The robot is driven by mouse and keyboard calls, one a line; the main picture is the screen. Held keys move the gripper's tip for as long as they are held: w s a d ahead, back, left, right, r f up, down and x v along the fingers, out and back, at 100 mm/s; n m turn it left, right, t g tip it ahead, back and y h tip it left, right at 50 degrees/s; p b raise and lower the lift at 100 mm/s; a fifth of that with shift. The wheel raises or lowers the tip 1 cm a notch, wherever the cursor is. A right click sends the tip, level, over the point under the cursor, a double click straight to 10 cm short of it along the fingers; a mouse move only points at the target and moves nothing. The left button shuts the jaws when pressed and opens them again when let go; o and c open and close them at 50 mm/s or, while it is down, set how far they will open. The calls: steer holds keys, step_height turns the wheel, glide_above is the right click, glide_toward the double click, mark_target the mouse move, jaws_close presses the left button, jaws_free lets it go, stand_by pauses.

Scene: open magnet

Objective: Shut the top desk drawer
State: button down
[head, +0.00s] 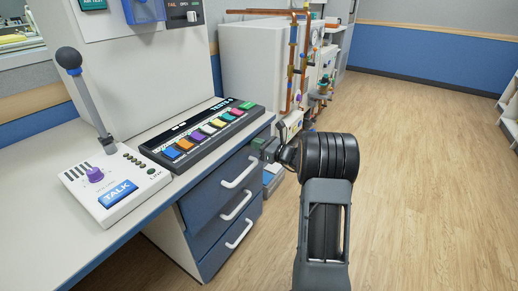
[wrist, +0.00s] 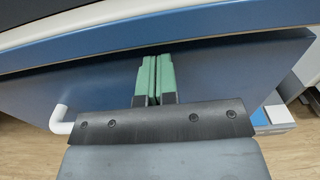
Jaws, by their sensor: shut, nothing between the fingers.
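The top desk drawer (head: 226,175) has a dark blue front with a white bar handle (head: 240,172). It sits just under the desk top, above two more drawers. Its front fills much of the wrist view (wrist: 220,75), with the handle (wrist: 60,118) at the lower left. My gripper (head: 262,146) is at the right part of the drawer front, near its upper edge. In the wrist view the green fingertips (wrist: 155,75) are together, empty, and at or very close to the front. I cannot tell whether they touch, or exactly how far the drawer stands out.
The desk top (head: 45,150) holds a white talk console (head: 130,200) with a microphone and a dark panel of coloured keys (head: 190,145). White cabinets with copper pipes (head: 292,65) stand behind my gripper. The wooden floor (head: 430,180) to the right is clear.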

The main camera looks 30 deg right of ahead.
steer(key=x, duration=0.4)
steer(key=shift+w+d+r, duration=0.1)
steer(key=shift+d, duration=0.1)
steer(key=shift+a+r, duration=0.1)
